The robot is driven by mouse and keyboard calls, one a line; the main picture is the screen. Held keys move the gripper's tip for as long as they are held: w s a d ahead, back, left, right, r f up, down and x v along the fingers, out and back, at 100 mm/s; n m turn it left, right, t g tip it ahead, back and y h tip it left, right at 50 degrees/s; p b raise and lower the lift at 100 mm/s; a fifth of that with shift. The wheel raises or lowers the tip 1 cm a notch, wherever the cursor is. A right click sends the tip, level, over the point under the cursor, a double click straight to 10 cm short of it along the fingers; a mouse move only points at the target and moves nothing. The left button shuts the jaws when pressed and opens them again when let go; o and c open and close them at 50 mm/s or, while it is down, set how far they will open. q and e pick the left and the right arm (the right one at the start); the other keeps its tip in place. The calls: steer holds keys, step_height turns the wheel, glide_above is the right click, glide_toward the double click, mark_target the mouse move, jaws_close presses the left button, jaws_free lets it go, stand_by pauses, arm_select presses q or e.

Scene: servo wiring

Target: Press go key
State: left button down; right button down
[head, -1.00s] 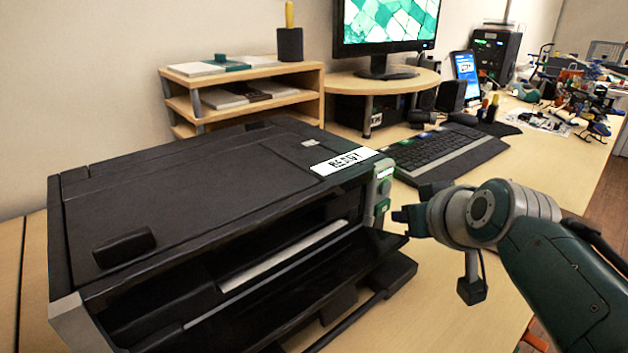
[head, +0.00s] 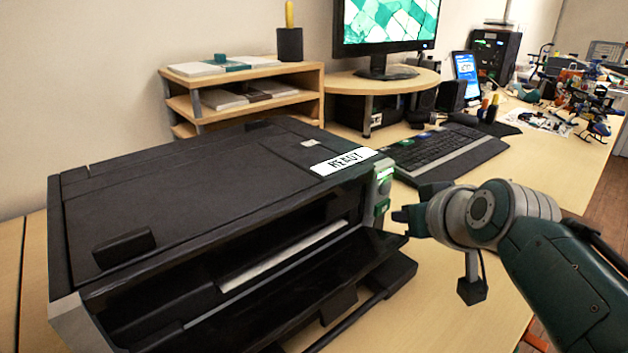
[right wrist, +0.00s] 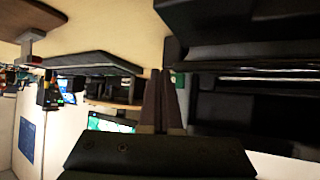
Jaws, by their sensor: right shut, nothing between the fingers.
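A black printer (head: 200,190) with a white READY label (head: 343,162) stands in the front left of the head view. Its narrow panel at the right front corner carries a pale key (head: 384,187) and a green key (head: 382,206); I cannot read which is marked go. My right gripper (head: 399,215) is shut and empty, pointing left at the panel, just right of the green key. A small gap seems to show between them. In the right wrist view the closed fingers (right wrist: 162,76) lie beside a small green patch (right wrist: 179,80). My left gripper is not in view.
The printer's open front tray (head: 395,272) juts out below my right gripper. A keyboard (head: 440,150) lies behind it, with a monitor (head: 385,25) on a stand. A wooden shelf (head: 245,85) is at the back left. Bare desk (head: 450,290) lies right of the printer.

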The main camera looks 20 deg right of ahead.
steer(key=shift+w, duration=0.15)
steer(key=shift+w+a, duration=0.15)
steer(key=shift+w, duration=0.1)
